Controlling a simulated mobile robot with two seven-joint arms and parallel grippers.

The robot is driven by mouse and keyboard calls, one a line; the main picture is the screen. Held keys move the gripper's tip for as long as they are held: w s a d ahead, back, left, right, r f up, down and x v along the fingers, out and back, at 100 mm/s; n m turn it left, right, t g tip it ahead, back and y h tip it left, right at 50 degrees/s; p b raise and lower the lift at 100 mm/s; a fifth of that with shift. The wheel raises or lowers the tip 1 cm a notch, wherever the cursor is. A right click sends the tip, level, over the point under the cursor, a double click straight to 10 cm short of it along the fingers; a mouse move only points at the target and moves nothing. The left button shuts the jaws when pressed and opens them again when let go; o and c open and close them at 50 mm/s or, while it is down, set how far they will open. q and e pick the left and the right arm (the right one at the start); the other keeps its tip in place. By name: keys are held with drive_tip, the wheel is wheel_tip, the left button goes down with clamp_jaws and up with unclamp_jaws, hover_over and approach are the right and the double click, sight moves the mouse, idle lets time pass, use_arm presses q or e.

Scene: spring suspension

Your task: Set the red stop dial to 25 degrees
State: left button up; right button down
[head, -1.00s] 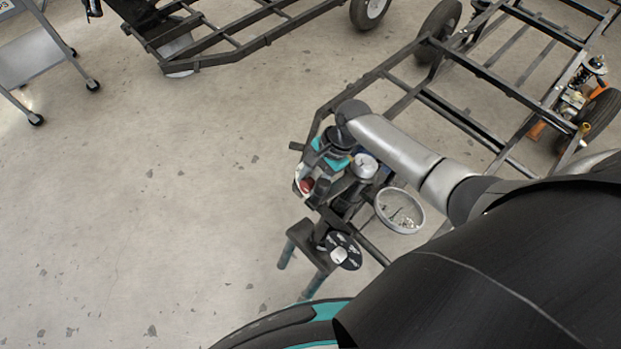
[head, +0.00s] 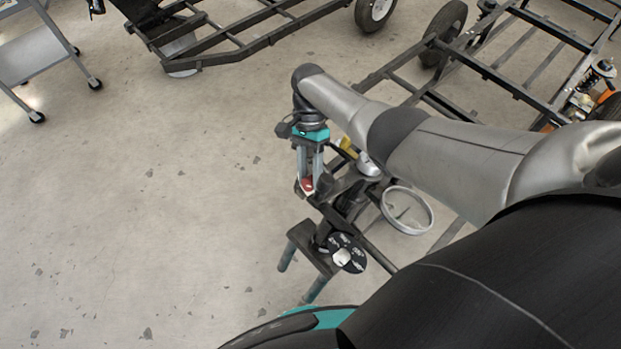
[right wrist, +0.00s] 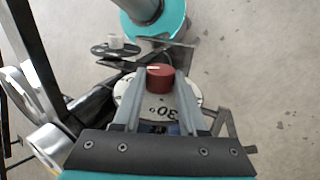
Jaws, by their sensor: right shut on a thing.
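The red stop dial (head: 307,183) is a small red knob on a white scale disc, on the dark stand in the middle of the head view. In the right wrist view the dial (right wrist: 161,80) shows a white pointer line on its top, and the scale disc (right wrist: 187,103) shows a "30" facing the gripper. The exact setting is too small to read. My right gripper (head: 306,178) reaches down to the dial. Its two grey fingers are shut on the dial's sides in the right wrist view (right wrist: 159,84). My left gripper is not in view.
A black dial plate with a white knob (head: 342,258) sits on the stand just in front. Dark vehicle frames with wheels stand behind, and a grey cart (head: 38,60) is at the far left. The left floor is clear.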

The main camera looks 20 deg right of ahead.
idle(0.3)
drive_tip(key=shift+c, duration=2.2)
unclamp_jaws()
drive_tip(key=b+v, duration=0.2)
drive_tip(key=v, duration=1.3)
drive_tip(key=shift+w, duration=0.25)
